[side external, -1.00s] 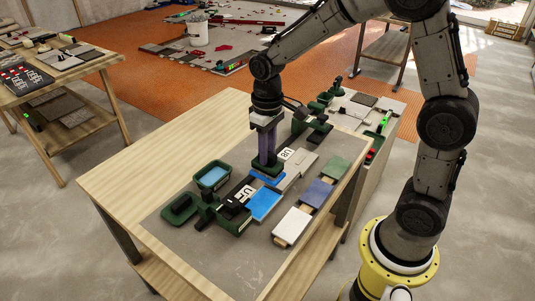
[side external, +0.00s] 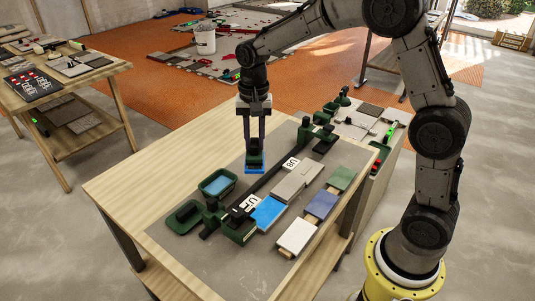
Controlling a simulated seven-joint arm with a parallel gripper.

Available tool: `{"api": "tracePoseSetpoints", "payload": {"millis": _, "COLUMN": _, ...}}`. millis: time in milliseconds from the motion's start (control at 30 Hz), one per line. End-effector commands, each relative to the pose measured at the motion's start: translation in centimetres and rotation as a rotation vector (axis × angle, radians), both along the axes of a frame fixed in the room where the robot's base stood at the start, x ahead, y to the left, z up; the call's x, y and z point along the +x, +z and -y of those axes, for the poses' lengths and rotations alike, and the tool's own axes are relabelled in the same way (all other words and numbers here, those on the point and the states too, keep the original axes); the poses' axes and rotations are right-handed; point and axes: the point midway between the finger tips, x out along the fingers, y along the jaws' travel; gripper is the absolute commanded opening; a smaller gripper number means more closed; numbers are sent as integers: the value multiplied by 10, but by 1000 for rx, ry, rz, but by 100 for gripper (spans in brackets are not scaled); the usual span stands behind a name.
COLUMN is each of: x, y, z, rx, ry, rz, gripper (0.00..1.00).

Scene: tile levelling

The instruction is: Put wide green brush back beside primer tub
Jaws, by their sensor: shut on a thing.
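My gripper (side external: 254,147) is shut on the wide green brush (side external: 254,158) and holds it upright, with its blue lower edge facing down. The brush is near the far left edge of the grey mat, beyond the dark rail. Whether it touches the surface or hangs just above it is hard to tell. The primer tub (side external: 217,183), a green open tub with blue liquid, stands on the mat to the left of the brush and closer to the camera. A clear gap lies between tub and brush.
A dark rail with green end blocks (side external: 236,230) crosses the mat. Beside it lie a blue-coated tile (side external: 268,212) and grey tiles (side external: 297,179). White (side external: 296,235), blue (side external: 321,204) and green samples line the right. A green tray (side external: 184,216) sits left of the rail.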

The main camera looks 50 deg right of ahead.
Motion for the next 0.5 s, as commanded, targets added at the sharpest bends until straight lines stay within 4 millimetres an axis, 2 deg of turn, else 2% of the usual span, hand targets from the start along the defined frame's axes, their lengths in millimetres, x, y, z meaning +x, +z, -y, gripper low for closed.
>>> {"api": "tracePoseSetpoints", "payload": {"millis": 33, "x": 13, "y": 1, "z": 5, "rx": 2, "ry": -95, "rz": 3, "gripper": 0}}
{"api": "tracePoseSetpoints", "payload": {"millis": 167, "x": 45, "y": 1, "z": 18, "rx": 7, "ry": -349, "rz": 8, "gripper": 0}}
{"api": "tracePoseSetpoints", "payload": {"millis": 300, "x": 78, "y": -7, "z": 37, "rx": 11, "ry": -577, "rz": 8, "gripper": 0}}
{"api": "tracePoseSetpoints", "payload": {"millis": 400, "x": 94, "y": -16, "z": 49, "rx": 12, "ry": -631, "rz": 7, "gripper": 0}}
{"api": "tracePoseSetpoints", "payload": {"millis": 500, "x": 100, "y": -27, "z": 57, "rx": 10, "ry": -644, "rz": -2, "gripper": 0}}
